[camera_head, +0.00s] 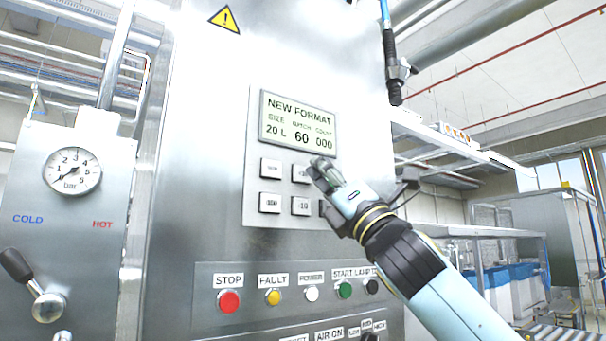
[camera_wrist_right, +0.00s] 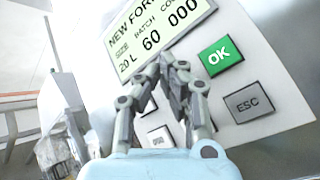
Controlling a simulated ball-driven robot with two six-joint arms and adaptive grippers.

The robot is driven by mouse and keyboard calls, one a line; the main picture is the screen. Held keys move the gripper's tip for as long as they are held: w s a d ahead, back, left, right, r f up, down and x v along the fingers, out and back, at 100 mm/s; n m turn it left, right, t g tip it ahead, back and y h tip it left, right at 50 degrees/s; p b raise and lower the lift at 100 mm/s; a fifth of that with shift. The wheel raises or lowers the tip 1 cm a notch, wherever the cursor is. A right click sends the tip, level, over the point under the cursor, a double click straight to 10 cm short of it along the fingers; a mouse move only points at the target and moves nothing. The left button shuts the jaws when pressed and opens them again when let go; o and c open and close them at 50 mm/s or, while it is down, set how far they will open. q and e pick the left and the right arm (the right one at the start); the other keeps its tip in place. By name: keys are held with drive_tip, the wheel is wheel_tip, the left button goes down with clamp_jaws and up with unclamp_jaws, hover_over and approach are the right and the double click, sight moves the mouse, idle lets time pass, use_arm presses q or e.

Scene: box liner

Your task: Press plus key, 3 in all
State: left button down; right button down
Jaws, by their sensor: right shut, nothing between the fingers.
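The panel display (camera_head: 298,124) reads NEW FORMAT, size 20 L, batch 60, count 000; it also shows in the right wrist view (camera_wrist_right: 150,38). Below it are several grey keys. The upper middle key (camera_head: 299,173) is partly covered by my right gripper (camera_head: 318,168), and its label is not clear. The key below it (camera_head: 300,206) seems to read -10. In the right wrist view my right gripper (camera_wrist_right: 173,62) is shut and empty, its tips close to the display's lower edge. Whether they touch the panel I cannot tell. My left gripper is out of view.
A green OK key (camera_wrist_right: 221,55) and a grey ESC key (camera_wrist_right: 248,102) lie right of the fingers. Below the keypad is a row with a red STOP button (camera_head: 229,301). A pressure gauge (camera_head: 72,171) and a lever (camera_head: 35,287) are at the left.

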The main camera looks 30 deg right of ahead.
drive_tip(key=shift+w, duration=0.4)
drive_tip(key=shift+w+p, duration=0.4)
drive_tip(key=shift+p, duration=0.05)
idle(0.5)
drive_tip(key=shift+s, duration=0.15)
drive_tip(key=shift+s+b, duration=0.4)
drive_tip(key=shift+s, duration=0.25)
drive_tip(key=s+b, duration=0.3)
drive_tip(key=s, duration=0.2)
drive_tip(key=shift+d, duration=0.2)
